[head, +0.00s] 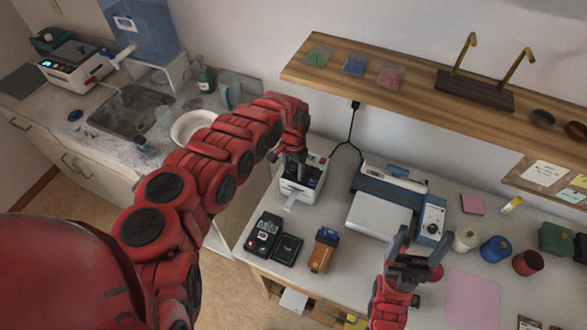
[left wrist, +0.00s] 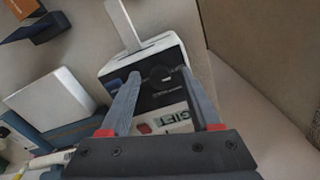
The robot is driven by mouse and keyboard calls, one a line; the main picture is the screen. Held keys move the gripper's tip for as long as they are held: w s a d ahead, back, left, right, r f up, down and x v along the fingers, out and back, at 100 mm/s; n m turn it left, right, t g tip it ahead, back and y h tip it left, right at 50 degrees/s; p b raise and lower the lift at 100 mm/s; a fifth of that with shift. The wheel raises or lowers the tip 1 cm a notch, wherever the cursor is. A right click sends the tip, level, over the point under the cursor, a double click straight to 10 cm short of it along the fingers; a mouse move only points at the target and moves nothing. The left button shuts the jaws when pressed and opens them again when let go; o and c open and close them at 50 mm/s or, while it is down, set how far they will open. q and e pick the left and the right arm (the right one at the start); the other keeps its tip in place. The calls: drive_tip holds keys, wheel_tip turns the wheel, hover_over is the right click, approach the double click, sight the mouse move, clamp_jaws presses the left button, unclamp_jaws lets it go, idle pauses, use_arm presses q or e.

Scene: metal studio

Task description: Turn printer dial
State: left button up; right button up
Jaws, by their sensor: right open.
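The printer (head: 297,189) is a small white box with a dark top panel and a white paper strip sticking out of its front. In the left wrist view the printer (left wrist: 172,52) shows a small dark round dial (left wrist: 162,73), a red button and a small display. My left gripper (head: 301,165) points down over the printer and hides part of its top in the head view. In the left wrist view its fingers are apart, with the dial between the tips; contact cannot be told. My right gripper (head: 404,245) is open and empty above the table's front part.
A blue and white machine (head: 384,212) stands right of the printer. A black meter (head: 264,233), a dark scale (head: 287,249) and an orange-brown box (head: 323,250) lie in front. A wooden shelf (head: 400,88) overhangs the back. Spools (head: 465,240) stand at the right.

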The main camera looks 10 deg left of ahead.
use_arm(q)
drive_tip(key=shift+r, duration=0.1)
wheel_tip(320, 180, up, 9)
drive_tip(key=b, duration=0.2)
wheel_tip(320, 180, up, 7)
hover_over(293, 171)
drive_tip(key=shift+d+r, duration=0.1)
drive_tip(key=shift+r, duration=0.55)
drive_tip(key=shift+s+f, duration=0.1)
